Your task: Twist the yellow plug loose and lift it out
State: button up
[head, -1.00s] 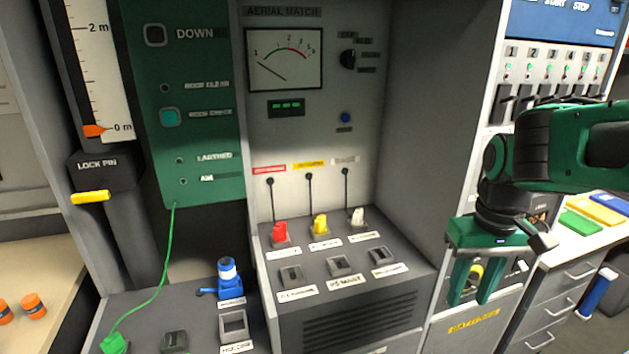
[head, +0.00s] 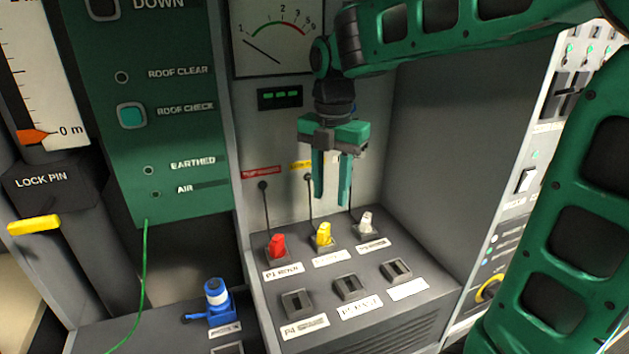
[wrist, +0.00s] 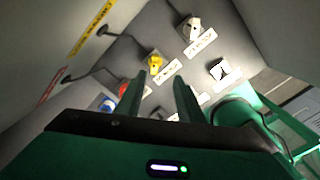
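The yellow plug (head: 323,234) sits upright in its socket on the grey sloped console, between the red plug (head: 277,246) and the white plug (head: 367,223). A dark cable runs up from it to the back panel. My gripper (head: 331,200) points down above and slightly right of the yellow plug, apart from it. Its two green fingers are spread with nothing between them. In the wrist view the yellow plug (wrist: 154,63) shows beyond the fingertips, left of centre, and the white plug (wrist: 190,28) is above right of it.
Several empty sockets (head: 349,287) lie in a row in front of the plugs. A blue connector (head: 217,302) stands on the lower shelf at left. The side wall (head: 440,150) closes the recess on the right. Thin cables hang behind the plugs.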

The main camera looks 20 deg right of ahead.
aim_at(324, 225)
jog(key=shift+w+a+f+n, duration=0.2)
jog(key=shift+w+a+n, duration=0.2)
jog(key=shift+n, duration=0.1)
notch_tip(324, 225, down, 10)
jog(key=shift+a+f, duration=0.1)
jog(key=shift+f, duration=0.05)
grip_shut()
